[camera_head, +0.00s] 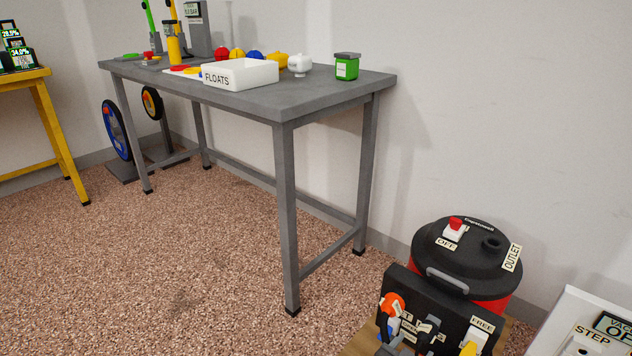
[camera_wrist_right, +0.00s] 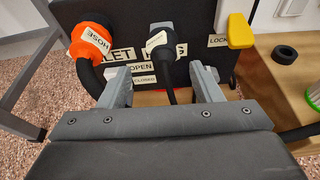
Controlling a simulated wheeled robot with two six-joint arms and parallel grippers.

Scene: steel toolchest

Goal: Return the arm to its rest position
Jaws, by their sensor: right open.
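My right gripper (camera_head: 408,346) shows at the bottom edge of the head view, in front of a black panel (camera_head: 452,318). In the right wrist view its two grey fingers (camera_wrist_right: 163,90) are spread apart, open. A black plug-like handle (camera_wrist_right: 160,40) with a tag and a dark stem stands between and beyond the fingers; no grip on it shows. An orange connector labelled HOSE (camera_wrist_right: 91,39) is to the left of the fingers, on a black hose. A yellow lever (camera_wrist_right: 240,31) is to their right. My left gripper is not in view.
A black-and-red drum (camera_head: 470,256) with a red switch stands behind the panel. A white STEP box (camera_head: 580,325) is at lower right. A grey table (camera_head: 300,97) carries a white FLOATS tray (camera_head: 240,75). The floor left of the panel is clear.

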